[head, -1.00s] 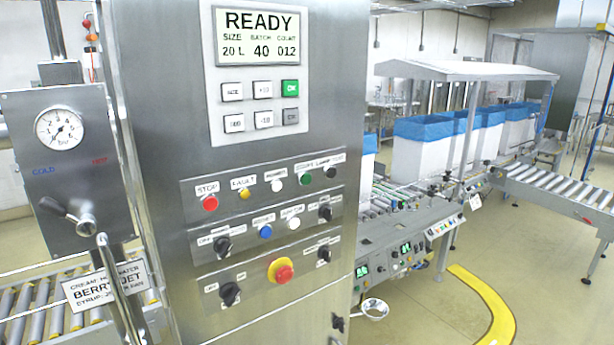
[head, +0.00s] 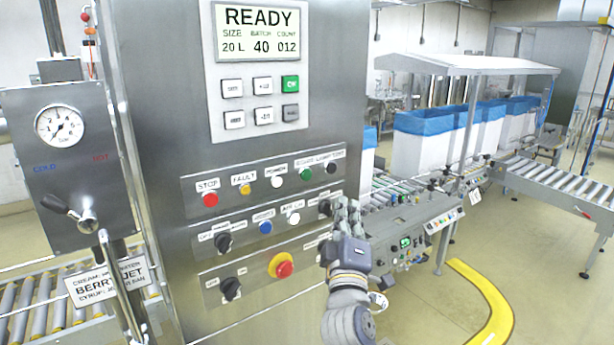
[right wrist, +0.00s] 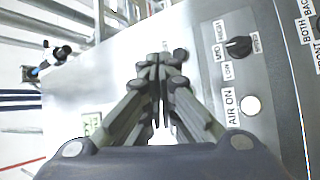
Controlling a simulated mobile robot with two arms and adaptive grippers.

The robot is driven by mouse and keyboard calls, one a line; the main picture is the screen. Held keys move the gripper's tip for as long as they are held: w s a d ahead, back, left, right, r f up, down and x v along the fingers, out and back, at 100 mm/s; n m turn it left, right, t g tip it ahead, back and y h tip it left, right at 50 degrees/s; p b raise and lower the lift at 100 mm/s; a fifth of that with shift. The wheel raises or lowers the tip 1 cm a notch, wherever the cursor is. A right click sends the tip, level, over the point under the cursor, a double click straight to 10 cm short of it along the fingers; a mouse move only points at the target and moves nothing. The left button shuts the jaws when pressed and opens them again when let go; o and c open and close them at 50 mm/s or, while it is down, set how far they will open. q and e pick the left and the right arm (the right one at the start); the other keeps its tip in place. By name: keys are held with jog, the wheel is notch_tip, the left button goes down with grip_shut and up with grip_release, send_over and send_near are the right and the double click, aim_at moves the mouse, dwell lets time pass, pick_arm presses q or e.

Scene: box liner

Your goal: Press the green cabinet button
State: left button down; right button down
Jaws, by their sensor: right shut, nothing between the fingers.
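The round green button (head: 305,174) sits in the upper row of the steel cabinet's (head: 160,90) control panel, between a white button (head: 277,181) and a black one (head: 331,167). A separate green key (head: 290,83) is on the keypad above. My right gripper (head: 347,205) is shut and empty, pointing up, in front of the panel's lower right side, below and right of the green button. In the right wrist view its closed fingers (right wrist: 160,65) are beside the white AIR ON button (right wrist: 250,105) and a black knob (right wrist: 238,47). The green button is not identifiable there. My left gripper is not in view.
The panel also holds a red STOP button (head: 210,200), a yellow button (head: 245,188), a blue button (head: 265,227) and a red emergency stop (head: 281,265). A valve lever (head: 70,212) juts out at left. A conveyor with blue-lined boxes (head: 425,122) runs at right.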

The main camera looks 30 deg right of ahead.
aim_at(306, 175)
notch_tip(306, 175, up, 2)
jog(key=shift+r+n+t, duration=0.2)
jog(key=shift+n+t, duration=0.1)
jog(key=shift+w, duration=0.15)
jog(key=w+b, duration=0.3)
jog(key=w, duration=0.5)
jog(key=shift+w+a, duration=0.35)
jog(key=shift+b, duration=0.35)
dwell(0.8)
jog(key=shift+w, duration=0.4)
